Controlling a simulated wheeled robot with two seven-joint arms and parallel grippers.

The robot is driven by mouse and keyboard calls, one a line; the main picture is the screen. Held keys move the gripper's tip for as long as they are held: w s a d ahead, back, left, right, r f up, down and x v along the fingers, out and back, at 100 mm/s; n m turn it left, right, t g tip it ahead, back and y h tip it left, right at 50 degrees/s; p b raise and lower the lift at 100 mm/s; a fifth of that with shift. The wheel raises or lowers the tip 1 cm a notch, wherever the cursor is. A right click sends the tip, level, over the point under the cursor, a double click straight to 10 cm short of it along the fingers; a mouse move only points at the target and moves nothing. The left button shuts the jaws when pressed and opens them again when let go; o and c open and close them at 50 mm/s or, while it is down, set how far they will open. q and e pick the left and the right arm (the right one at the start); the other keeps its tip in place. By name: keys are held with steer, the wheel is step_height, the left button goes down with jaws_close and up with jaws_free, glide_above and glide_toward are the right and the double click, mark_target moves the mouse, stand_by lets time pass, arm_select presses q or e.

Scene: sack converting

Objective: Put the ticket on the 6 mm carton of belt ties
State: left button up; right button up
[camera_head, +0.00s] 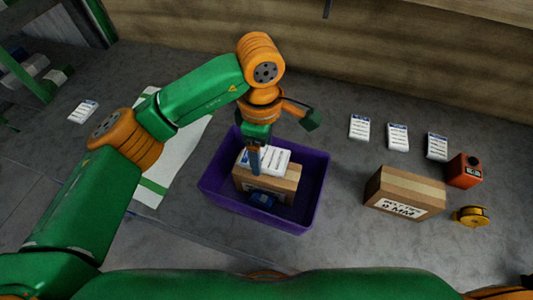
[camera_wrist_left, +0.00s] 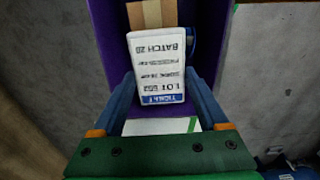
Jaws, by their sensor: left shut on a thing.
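My left gripper (camera_head: 256,172) is over the purple bin (camera_head: 318,190), its fingers shut on a white ticket with a blue band (camera_head: 274,157). In the left wrist view the ticket (camera_wrist_left: 160,65) sits between the fingers, its print upside down, with "LOT" and "BATCH" readable. The ticket is at the top of a brown carton (camera_head: 285,183) inside the bin; I cannot tell whether it touches. My right gripper is not in view.
Three more tickets lie at the back right, one of them here (camera_head: 397,137). A red device (camera_head: 464,170) and a yellow spool (camera_head: 471,215) stand right of the second carton. A blue object (camera_head: 263,200) is in the bin. A white-green sheet (camera_head: 185,150) lies left.

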mark_target(264, 154)
arm_select(q)
steer(key=f+p, duration=0.1)
steer(key=f, duration=0.1)
steer(key=f+p, duration=0.1)
steer(key=shift+d+f, duration=0.2)
steer(key=shift+f, duration=0.15)
steer(key=shift+w+f+b, duration=0.1)
steer(key=shift+f+b, duration=0.25)
steer(key=shift+f, duration=0.05)
steer(key=o, duration=1.3)
steer(key=shift+r, duration=0.1)
steer(key=shift+r+p, duration=0.3)
step_height(264, 154, up, 6)
steer(key=shift+w+f+b, duration=0.1)
steer(key=shift+f+b, duration=0.15)
steer(key=shift+b, duration=0.95)
step_height(264, 154, up, 6)
steer(key=shift+r, duration=0.15)
